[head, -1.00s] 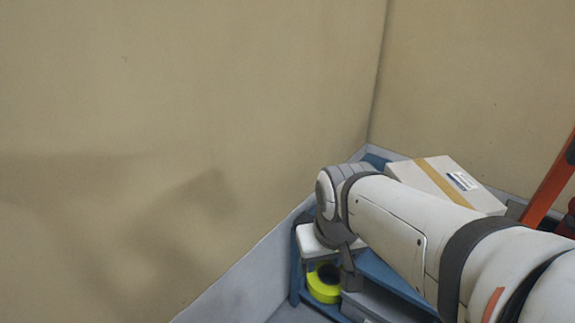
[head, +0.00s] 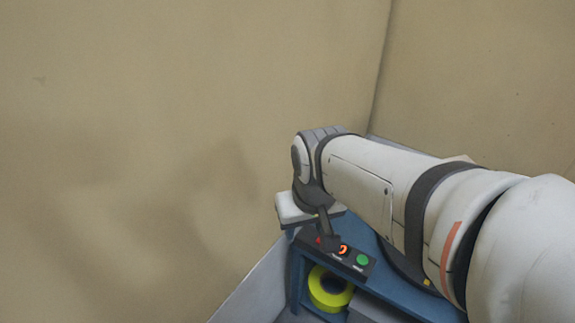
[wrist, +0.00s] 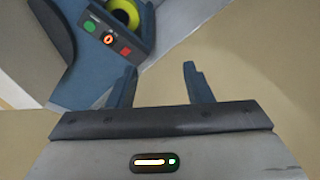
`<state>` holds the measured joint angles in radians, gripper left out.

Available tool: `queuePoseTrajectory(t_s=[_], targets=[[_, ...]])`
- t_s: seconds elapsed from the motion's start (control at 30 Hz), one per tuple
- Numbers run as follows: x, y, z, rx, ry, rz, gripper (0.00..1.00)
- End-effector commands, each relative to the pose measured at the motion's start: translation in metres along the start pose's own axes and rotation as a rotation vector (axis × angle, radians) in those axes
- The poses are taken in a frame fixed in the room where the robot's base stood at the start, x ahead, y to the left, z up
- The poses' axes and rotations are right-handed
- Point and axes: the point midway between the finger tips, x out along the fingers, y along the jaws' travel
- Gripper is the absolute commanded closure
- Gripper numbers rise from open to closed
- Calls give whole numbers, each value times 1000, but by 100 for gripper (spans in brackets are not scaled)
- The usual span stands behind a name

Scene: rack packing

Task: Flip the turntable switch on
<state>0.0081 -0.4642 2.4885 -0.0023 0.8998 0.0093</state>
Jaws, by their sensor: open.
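The turntable switch (head: 343,250) is a small orange-ringed knob on a dark panel, between a red button (head: 319,240) and a green button (head: 362,260). The switch also shows in the wrist view (wrist: 108,39), upper left; I cannot tell its setting. The panel sits on the front edge of a blue stand (head: 365,235). My gripper (wrist: 158,76) is open and empty, its two blue-grey fingers apart from the panel. In the wrist view the panel lies above and left of the fingers.
A yellow-green tape roll (head: 330,289) lies on the shelf under the panel. The turntable's dark disc (head: 398,262) shows partly behind my arm. A beige wall (head: 150,120) rises close on the left and behind.

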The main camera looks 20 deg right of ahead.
Motion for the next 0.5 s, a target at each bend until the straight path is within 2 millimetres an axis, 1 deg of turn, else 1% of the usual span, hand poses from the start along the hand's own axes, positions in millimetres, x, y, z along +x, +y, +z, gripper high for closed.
queuePoseTrajectory(t_s=[0.03, 0.07, 0.17, 0.2, 0.27, 0.3, 0.37, 0.4, 0.47, 0.5], targets=[[13, 3, -4, 23, -8, 2, 55], [20, 5, -8, 44, -15, 4, 55], [52, 13, -28, 137, -41, 12, 55], [70, 20, -38, 191, -55, 17, 55], [97, 32, -55, 280, -76, 26, 55], [117, 42, -66, 342, -92, 32, 55], [147, 57, -82, 434, -111, 42, 55], [167, 68, -91, 493, -125, 48, 55], [196, 84, -104, 578, -142, 58, 55], [214, 95, -111, 630, -154, 64, 55]])
